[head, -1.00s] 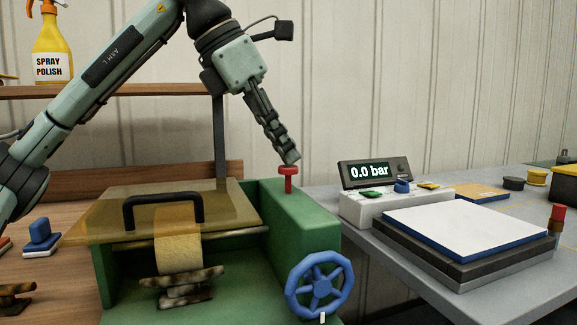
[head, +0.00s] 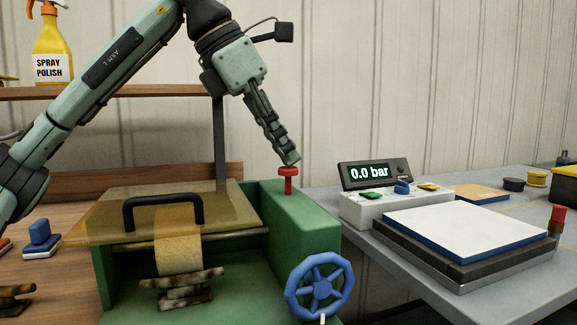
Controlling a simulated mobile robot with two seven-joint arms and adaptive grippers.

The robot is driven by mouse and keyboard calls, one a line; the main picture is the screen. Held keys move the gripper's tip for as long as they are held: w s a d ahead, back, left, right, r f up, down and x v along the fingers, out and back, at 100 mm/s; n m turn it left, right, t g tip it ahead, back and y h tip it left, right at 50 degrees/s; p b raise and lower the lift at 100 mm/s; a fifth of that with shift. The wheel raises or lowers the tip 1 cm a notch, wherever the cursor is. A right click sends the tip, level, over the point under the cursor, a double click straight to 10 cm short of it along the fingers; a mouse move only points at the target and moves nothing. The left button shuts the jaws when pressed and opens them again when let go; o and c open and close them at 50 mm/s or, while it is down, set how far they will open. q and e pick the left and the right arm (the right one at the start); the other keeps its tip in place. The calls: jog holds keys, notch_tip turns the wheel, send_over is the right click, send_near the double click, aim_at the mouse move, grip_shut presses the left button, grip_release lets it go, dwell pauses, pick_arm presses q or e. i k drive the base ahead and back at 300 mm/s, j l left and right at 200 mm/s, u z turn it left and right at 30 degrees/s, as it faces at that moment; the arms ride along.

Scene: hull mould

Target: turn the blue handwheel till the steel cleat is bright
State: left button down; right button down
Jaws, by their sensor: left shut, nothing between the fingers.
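The blue handwheel (head: 320,287) is on the front right of the green machine (head: 303,222), with a white mark at its lower rim. The cleat (head: 180,287) sits inside the machine under the tan belt (head: 180,254); its surface is mottled brown and dull. A tinted guard (head: 100,222) with a black handle covers the top. My left gripper (head: 292,161) is shut and empty, its tips just above the red knob (head: 288,173) on top of the machine; I cannot tell if they touch it. It is well above the handwheel. My right gripper is not in view.
A second brown cleat (head: 14,300) and a blue-topped block (head: 40,238) are on the wooden bench at left. At right, a grey table holds a display reading 0.0 bar (head: 370,173) and a white-topped press (head: 465,234). The space before the handwheel looks clear.

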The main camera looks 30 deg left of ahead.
aim_at(319, 285)
jog(key=k+l, duration=0.65)
jog(key=k, duration=0.25)
